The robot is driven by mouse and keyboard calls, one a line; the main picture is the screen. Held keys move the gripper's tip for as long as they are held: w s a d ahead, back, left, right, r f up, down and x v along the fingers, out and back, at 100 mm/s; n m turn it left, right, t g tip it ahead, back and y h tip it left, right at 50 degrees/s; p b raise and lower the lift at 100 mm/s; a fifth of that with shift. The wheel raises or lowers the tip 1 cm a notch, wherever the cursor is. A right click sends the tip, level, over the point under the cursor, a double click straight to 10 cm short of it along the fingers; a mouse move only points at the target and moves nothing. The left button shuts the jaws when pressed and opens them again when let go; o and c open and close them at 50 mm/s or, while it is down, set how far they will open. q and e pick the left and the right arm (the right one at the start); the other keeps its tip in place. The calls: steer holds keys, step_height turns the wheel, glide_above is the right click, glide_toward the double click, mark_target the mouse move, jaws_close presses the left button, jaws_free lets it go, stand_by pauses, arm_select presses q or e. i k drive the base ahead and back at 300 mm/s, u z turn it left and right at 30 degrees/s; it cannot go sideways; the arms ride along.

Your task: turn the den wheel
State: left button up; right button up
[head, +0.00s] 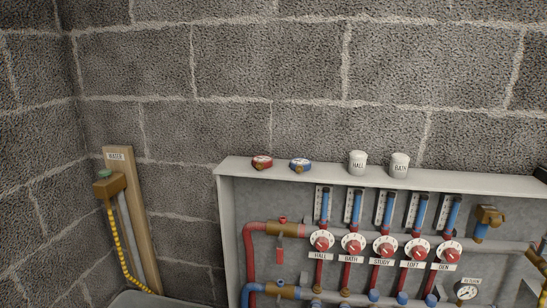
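The den wheel (450,251) is a red knob on a white round dial, at the right end of a row of several like wheels. A white plate marked DEN (444,267) sits just below it. A blue and red sight tube (453,214) stands above the wheel on the grey panel. Nothing covers the wheel. Neither of my grippers shows in the head view.
The LOFT wheel (418,249) is close on the left. A brass fitting (488,215) and a return gauge (466,293) are nearby. The shelf (330,170) above holds red and blue gauges and white HALL and BATH caps. A dark object (541,174) is cut off at the right.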

mark_target(452, 255)
steer(key=z, duration=1.8)
